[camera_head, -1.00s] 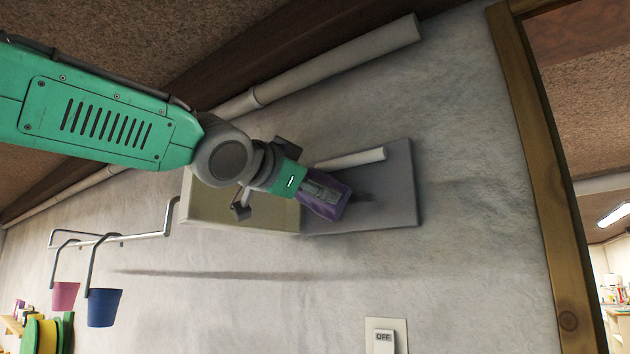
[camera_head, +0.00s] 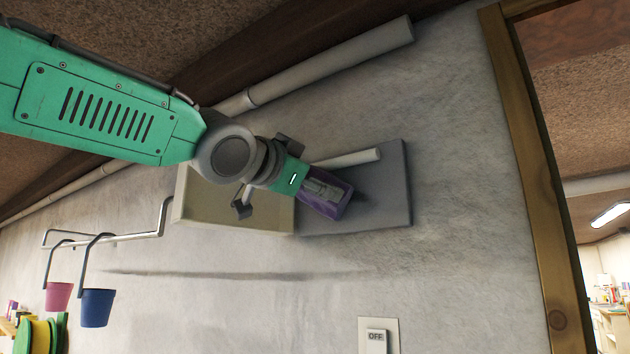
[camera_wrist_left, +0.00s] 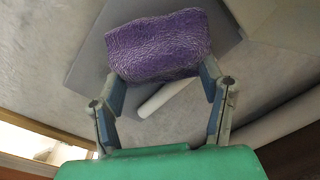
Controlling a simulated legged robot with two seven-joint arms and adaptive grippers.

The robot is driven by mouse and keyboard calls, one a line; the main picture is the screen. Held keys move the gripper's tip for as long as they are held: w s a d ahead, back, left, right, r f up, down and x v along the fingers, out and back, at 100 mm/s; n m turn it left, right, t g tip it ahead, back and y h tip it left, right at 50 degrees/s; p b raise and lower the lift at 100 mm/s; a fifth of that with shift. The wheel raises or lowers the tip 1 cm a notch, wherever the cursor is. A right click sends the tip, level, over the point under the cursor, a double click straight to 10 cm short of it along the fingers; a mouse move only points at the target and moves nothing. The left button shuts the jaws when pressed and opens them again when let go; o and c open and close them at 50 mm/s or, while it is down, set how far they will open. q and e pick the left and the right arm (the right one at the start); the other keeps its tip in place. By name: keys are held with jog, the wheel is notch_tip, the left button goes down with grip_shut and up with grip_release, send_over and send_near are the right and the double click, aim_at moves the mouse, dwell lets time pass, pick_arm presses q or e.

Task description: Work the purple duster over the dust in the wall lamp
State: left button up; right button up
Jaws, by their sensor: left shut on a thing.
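The wall lamp is on the wall ahead, with a grey plate (camera_head: 385,190), a white tube (camera_head: 348,158) and a beige box-like part (camera_head: 225,208) at its left. My left gripper (camera_head: 322,192) is shut on the purple duster (camera_head: 330,206), which is over the grey plate just below the tube. In the left wrist view the duster (camera_wrist_left: 158,45) sits between both fingers in front of the plate (camera_wrist_left: 90,55). A small dark patch shows beside the duster; I cannot tell whether it is dust or shadow. The duster hides part of the plate. My right gripper is not in view.
A pipe (camera_head: 330,65) runs above the lamp. A metal rail (camera_head: 110,237) with a pink pot (camera_head: 58,296) and a blue pot (camera_head: 97,307) is at the left. A switch (camera_head: 377,341) is below the lamp. A wooden door frame (camera_head: 530,180) stands at the right.

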pick_arm(q)
jog(key=shift+f, duration=0.15)
jog(key=s+d+f+b, duration=0.1)
jog(key=d, duration=0.1)
jog(key=s+d+f+b, duration=0.1)
jog(key=s+d+b, duration=0.1)
jog(key=s+d+f+b, duration=0.1)
jog(key=d+b, duration=0.1)
jog(key=shift+s+d, duration=0.3)
jog(key=shift+d, duration=0.05)
dwell(0.4)
jog(key=shift+w+d+p, duration=0.1)
jog(key=shift+w+p, duration=0.15)
jog(key=shift+p, duration=0.3)
dwell(2.7)
jog(key=shift+r+p, duration=0.1)
jog(key=shift+p, duration=0.2)
dwell(1.1)
jog(key=shift+d, duration=0.1)
dwell(0.3)
